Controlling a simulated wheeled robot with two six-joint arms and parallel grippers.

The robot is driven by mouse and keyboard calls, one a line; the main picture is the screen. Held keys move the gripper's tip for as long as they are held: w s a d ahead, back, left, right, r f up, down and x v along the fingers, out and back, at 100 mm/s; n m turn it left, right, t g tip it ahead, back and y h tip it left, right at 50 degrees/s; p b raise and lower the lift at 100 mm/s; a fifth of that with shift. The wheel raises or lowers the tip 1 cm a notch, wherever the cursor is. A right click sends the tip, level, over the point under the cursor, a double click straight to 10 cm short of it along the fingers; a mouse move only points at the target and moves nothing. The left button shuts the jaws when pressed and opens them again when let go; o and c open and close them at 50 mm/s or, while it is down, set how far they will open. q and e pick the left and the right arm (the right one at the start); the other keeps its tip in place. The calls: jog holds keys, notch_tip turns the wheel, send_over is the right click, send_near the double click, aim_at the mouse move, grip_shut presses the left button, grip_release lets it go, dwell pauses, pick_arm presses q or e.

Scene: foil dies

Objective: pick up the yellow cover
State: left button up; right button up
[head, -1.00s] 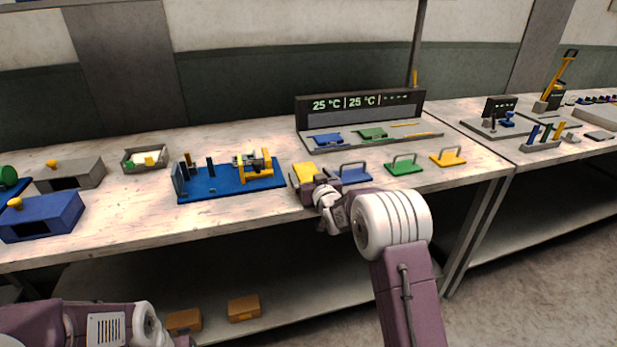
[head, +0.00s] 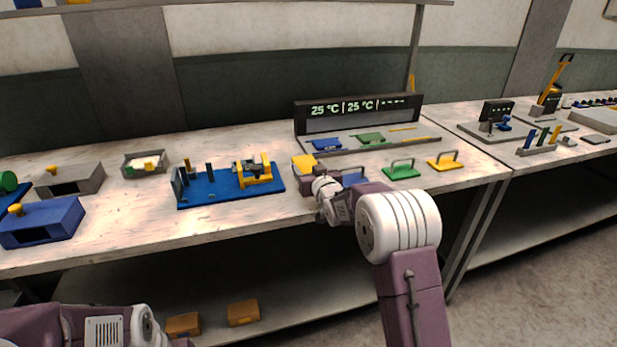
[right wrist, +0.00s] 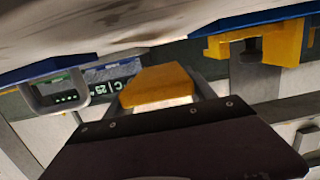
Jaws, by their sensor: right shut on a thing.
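The yellow cover (head: 304,162) is a small flat yellow piece in the front middle of the bench, at the tip of my right gripper (head: 308,174). In the right wrist view, turned upside down, the cover (right wrist: 152,87) shows between the two grey fingers, with a pale part beside its yellow face. My right gripper (right wrist: 155,100) is shut on it. The cover appears held a little above the bench top. My left arm shows at the lower left of the head view, but its gripper is out of view.
A blue fixture (head: 228,187) with yellow parts stands left of the cover. A blue handled plate (head: 354,179), partly hidden by my right arm, a green one (head: 402,171) and a yellow one (head: 445,161) stand to the right. A display unit (head: 358,112) stands behind.

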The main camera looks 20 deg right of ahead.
jog(key=s+d+r+p, duration=0.3)
jog(key=d+r, duration=0.3)
jog(key=d, duration=0.5)
jog(key=shift+r, duration=0.25)
